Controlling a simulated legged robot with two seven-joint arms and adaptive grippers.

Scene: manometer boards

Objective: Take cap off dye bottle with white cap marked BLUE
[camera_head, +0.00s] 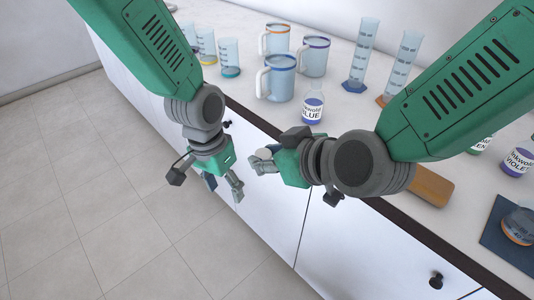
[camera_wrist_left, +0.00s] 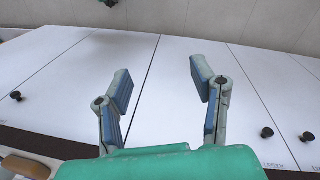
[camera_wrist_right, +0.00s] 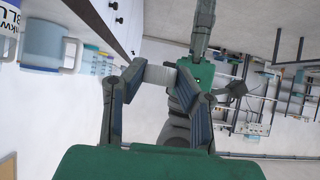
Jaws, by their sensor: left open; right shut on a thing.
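The dye bottle marked BLUE (camera_head: 313,110) stands upright on the bench near its front edge. No white cap shows on its neck. Part of its label shows at the top left of the right wrist view (camera_wrist_right: 9,32). My right gripper (camera_head: 261,160) is shut on a small white cap (camera_wrist_right: 159,74), held in front of the bench edge, left of and below the bottle in the head view. My left gripper (camera_head: 225,187) is open and empty, lower left of the right one. Its spread fingers show in the left wrist view (camera_wrist_left: 161,82), with nothing between them.
Several blue jugs (camera_head: 279,78) stand behind the bottle, with tall cylinders (camera_head: 362,58) to their right and small beakers (camera_head: 229,58) to their left. A VIOLET bottle (camera_head: 517,161) and a dark mat (camera_head: 497,228) are at right. White cabinet fronts (camera_head: 350,250) face the grippers.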

